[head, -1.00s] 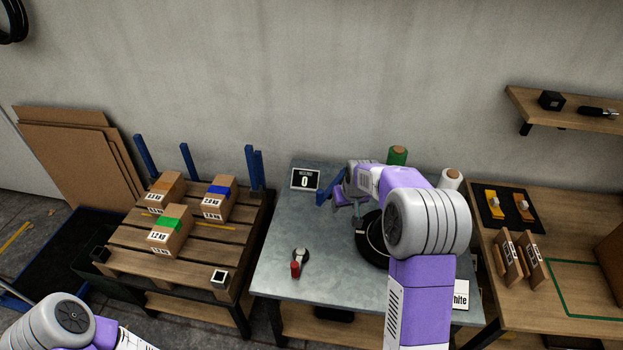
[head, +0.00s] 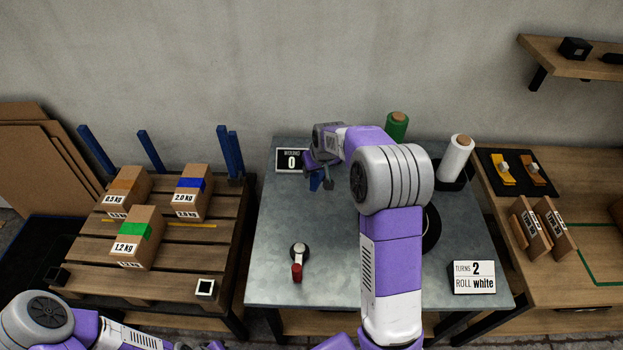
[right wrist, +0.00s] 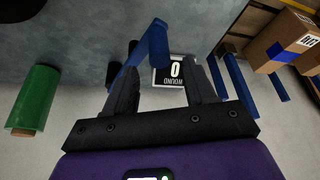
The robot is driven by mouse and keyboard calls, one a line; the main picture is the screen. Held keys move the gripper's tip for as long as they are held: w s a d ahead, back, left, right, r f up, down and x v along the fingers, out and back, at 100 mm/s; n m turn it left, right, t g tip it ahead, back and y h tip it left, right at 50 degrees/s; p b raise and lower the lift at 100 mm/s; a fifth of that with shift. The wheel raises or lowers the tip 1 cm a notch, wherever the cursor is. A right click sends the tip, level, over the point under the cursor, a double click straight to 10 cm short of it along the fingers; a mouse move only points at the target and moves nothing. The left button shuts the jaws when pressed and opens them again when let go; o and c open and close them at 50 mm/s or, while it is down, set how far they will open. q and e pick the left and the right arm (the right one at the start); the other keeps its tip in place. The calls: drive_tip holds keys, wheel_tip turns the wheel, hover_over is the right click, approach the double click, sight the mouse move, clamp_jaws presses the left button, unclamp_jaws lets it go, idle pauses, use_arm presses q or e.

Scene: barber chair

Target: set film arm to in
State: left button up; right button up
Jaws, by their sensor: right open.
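The blue film arm (right wrist: 152,45) shows in the right wrist view between and in front of my right gripper's fingers, crossing near the left finger; I cannot tell if they touch. In the head view a small blue piece of it (head: 316,184) shows beside the gripper, mostly hidden by my right arm. My right gripper (head: 322,181) is open over the back left of the grey metal table (head: 290,228); it also shows in the right wrist view (right wrist: 162,58). The turntable (head: 432,228) is mostly hidden behind my right arm. My left gripper is not in view.
A WOUND 0 sign (head: 291,160) stands close to the gripper. A red-handled lever (head: 297,270) is at the table's front left. Green (head: 397,126) and white (head: 457,158) film rolls stand behind. A sign (head: 474,277) reads TURNS 2, ROLL white. Boxes sit on the pallet (head: 160,262).

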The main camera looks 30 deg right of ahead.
sight(315, 174)
drive_tip(key=b+x, duration=0.1)
drive_tip(key=x, duration=0.5)
drive_tip(key=shift+w+d+f, duration=0.1)
drive_tip(key=shift+w+f, duration=0.05)
drive_tip(key=shift+f, duration=0.15)
clamp_jaws()
